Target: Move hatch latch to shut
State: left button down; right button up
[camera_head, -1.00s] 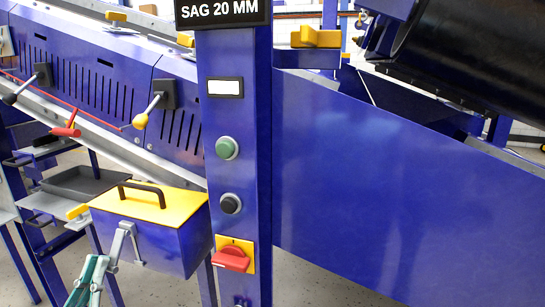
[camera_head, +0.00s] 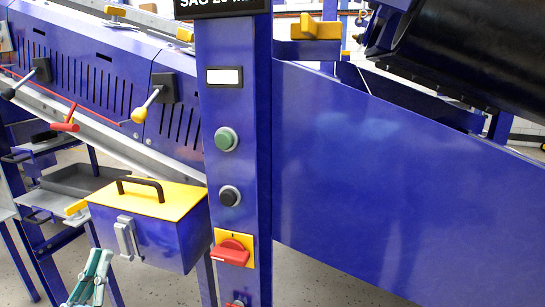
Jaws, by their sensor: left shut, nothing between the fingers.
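A grey latch (camera_head: 126,237) is on the front of a blue box with a yellow lid (camera_head: 165,200). The latch stands nearly upright and looks flat against the box front. The lid lies down on the box and has a black handle (camera_head: 142,185). My left gripper (camera_head: 101,256) is low in the picture, below and left of the latch. Its teal and grey fingers are shut with nothing between them. It looks apart from the latch. My right gripper is not in view.
A blue post (camera_head: 232,120) right of the box carries a green button (camera_head: 226,139), a black button (camera_head: 230,196) and a red rotary switch (camera_head: 231,252). A grey tray (camera_head: 85,180) is behind the box. Levers with yellow (camera_head: 139,115) and red (camera_head: 66,126) grips are above.

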pick_arm(q)
jog(key=b+v, duration=0.1)
jog(key=v, duration=0.6)
jog(key=shift+s+r, duration=0.15)
